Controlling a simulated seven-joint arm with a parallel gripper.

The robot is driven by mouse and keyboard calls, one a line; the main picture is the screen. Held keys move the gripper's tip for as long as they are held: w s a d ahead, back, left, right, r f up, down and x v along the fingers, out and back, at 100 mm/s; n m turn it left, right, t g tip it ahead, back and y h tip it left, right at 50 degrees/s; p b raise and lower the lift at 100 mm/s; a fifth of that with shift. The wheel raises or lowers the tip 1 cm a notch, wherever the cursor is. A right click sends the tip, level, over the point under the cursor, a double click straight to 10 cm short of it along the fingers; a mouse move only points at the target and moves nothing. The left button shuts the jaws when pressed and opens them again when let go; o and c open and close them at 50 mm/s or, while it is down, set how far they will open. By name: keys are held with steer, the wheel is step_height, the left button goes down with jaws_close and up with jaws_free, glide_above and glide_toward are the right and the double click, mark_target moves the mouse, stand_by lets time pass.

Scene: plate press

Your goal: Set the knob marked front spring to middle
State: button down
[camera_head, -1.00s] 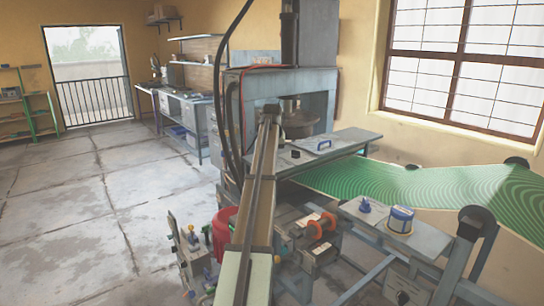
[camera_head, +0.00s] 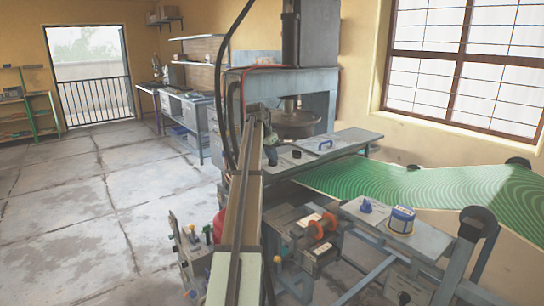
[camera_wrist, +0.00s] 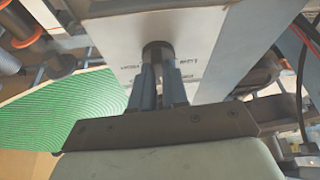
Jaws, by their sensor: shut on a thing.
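In the wrist view a dark round knob (camera_wrist: 158,50) stands on a pale panel (camera_wrist: 112,34). My gripper (camera_wrist: 158,76) is shut on this knob, with one grey finger on each side of it. Small printed words lie on the panel on both sides of the knob, too small and tilted to read surely. The knob's pointer and its setting are hidden or too small to see. In the head view my gripper (camera_head: 271,155) is at the left end of the grey bench (camera_head: 345,143) below the press; the held knob cannot be made out there.
A small dark knob (camera_head: 296,154) and a blue handle (camera_head: 324,145) are on the bench just right of my gripper. The press (camera_head: 297,122) stands behind. A green patterned sheet (camera_head: 400,185) runs to the right. Cables hang at the left.

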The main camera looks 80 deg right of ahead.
steer(key=shift+m, duration=0.6)
steer(key=c, duration=1.1)
jaws_free()
steer(key=shift+c, duration=0.2)
steer(key=v, duration=1.4)
steer(key=shift+w+d, duration=0.3)
